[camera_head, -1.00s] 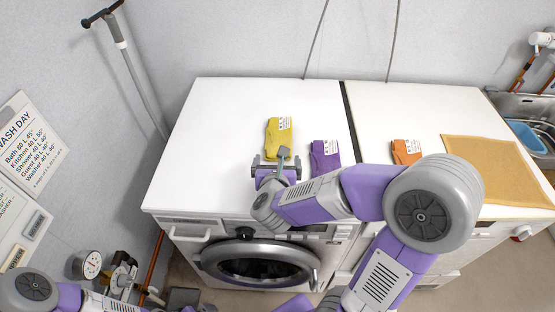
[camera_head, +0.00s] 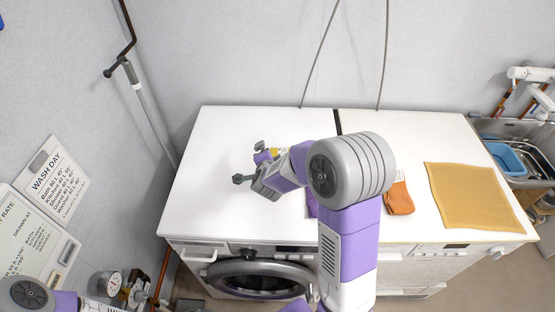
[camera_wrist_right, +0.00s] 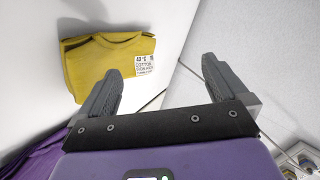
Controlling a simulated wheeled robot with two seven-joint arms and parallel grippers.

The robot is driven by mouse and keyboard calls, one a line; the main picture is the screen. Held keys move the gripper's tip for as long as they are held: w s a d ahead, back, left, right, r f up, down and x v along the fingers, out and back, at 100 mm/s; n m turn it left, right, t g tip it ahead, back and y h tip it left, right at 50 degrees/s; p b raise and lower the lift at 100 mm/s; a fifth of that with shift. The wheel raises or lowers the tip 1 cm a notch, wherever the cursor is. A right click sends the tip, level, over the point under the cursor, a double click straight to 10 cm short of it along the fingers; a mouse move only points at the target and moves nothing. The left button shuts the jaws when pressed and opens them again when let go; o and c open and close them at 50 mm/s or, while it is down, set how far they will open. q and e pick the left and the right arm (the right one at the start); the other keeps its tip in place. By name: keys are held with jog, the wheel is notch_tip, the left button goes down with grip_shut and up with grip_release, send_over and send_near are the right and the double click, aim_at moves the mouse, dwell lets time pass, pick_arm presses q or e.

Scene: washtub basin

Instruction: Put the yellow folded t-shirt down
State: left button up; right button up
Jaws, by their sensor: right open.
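The yellow folded t-shirt (camera_wrist_right: 100,58) lies on the white top in the right wrist view, with a white care label at its right edge. In the head view only a small yellow patch (camera_head: 274,151) shows; my right gripper and wrist hide the rest. My right gripper (camera_head: 250,163) is open above the left white top. In the wrist view, the space between its fingers (camera_wrist_right: 160,68) is empty, and the shirt lies beyond and left of the fingers, apart from them. My left arm shows at the lower left; its gripper is out of frame.
A purple garment (camera_head: 311,206) is mostly hidden behind my right arm. An orange garment (camera_head: 400,199) and a tan cloth (camera_head: 470,195) lie to the right. A sink with a blue basin (camera_head: 505,158) is at far right. The left white top (camera_head: 207,205) has clear room.

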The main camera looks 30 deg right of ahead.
aim_at(282, 151)
jog(key=n, duration=0.1)
jog(key=n+p, duration=0.1)
jog(key=n, duration=0.1)
jog(key=n+p, duration=0.1)
jog(key=n, duration=0.1)
jog(key=shift+d+f+g, duration=0.1)
jog(key=shift+d+g, duration=0.2)
jog(key=shift+g, duration=0.1)
jog(key=s+f+n+p, duration=0.1)
jog(key=n, duration=0.1)
jog(key=s+f+n+g+p, duration=0.1)
jog(key=n, duration=0.1)
jog(key=s+d+f+n+g+p, duration=0.1)
jog(key=n, duration=0.2)
jog(key=shift+s+f, duration=0.2)
jog(key=shift+d+f, duration=0.1)
jog(key=shift+f, duration=0.2)
jog(key=b+x, duration=0.2)
jog(key=x, duration=0.5)
jog(key=shift+w, duration=0.25)
jog(key=shift+c, duration=0.2)
jog(key=c, duration=0.8)
jog(key=shift+r, duration=0.15)
jog(key=shift+c, duration=0.2)
